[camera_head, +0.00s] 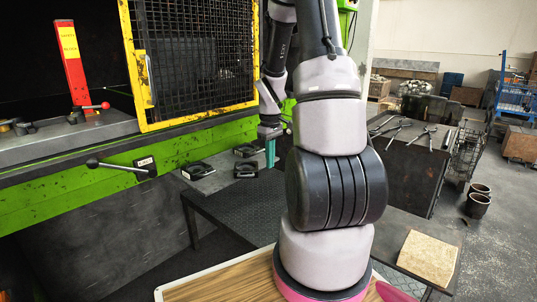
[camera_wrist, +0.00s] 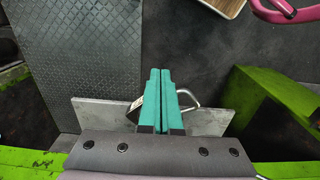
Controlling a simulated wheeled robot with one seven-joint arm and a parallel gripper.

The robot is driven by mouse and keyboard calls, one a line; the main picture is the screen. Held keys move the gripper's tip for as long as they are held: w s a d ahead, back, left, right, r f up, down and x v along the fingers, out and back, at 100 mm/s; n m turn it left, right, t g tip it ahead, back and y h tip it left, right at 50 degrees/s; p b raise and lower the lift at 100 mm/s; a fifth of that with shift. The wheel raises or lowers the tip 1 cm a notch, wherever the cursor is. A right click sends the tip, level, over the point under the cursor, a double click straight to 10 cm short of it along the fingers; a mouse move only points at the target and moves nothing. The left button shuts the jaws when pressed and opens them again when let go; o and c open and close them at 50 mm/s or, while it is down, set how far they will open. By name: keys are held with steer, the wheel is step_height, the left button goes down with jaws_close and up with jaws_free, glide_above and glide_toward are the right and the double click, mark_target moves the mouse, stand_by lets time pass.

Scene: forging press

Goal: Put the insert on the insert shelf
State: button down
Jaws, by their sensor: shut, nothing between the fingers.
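My gripper (camera_head: 270,164) hangs beside the green press with its teal fingers pointing down. In the wrist view its fingers (camera_wrist: 160,73) lie together with nothing between them. Several dark, handle-like pieces, apparently inserts, lie on a grey ledge (camera_head: 217,182) left of my gripper; one insert (camera_head: 197,171) is at the left, one (camera_head: 246,170) nearest my fingers. In the wrist view a grey plate (camera_wrist: 97,114), apparently the insert shelf, lies behind my fingers. A metal handle (camera_wrist: 187,95) shows beside the fingers, its body mostly hidden by them; whether they touch is unclear.
The press has a yellow-framed mesh guard (camera_head: 200,60) and a lever (camera_head: 115,166) sticking out. A dark ribbed platform (camera_head: 225,203) lies below the ledge. A table with tongs (camera_head: 425,133) stands at right. Open floor (camera_head: 500,225) lies farther right.

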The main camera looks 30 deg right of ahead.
mark_target(240, 167)
steer(key=w+a+f, duration=0.1)
steer(key=w+f, duration=0.2)
steer(key=f, duration=0.2)
steer(key=shift+w+a+f, duration=0.2)
steer(key=shift+w+f, duration=0.1)
steer(key=shift+w, duration=0.05)
steer(key=shift+w, duration=0.1)
steer(key=w+a, duration=0.1)
steer(key=w, duration=0.2)
steer(key=w+a, duration=0.1)
steer(key=w, duration=0.3)
steer(key=w+a, duration=0.1)
steer(key=w, duration=0.2)
steer(key=shift+w+a, duration=0.2)
steer(key=shift+a, duration=0.2)
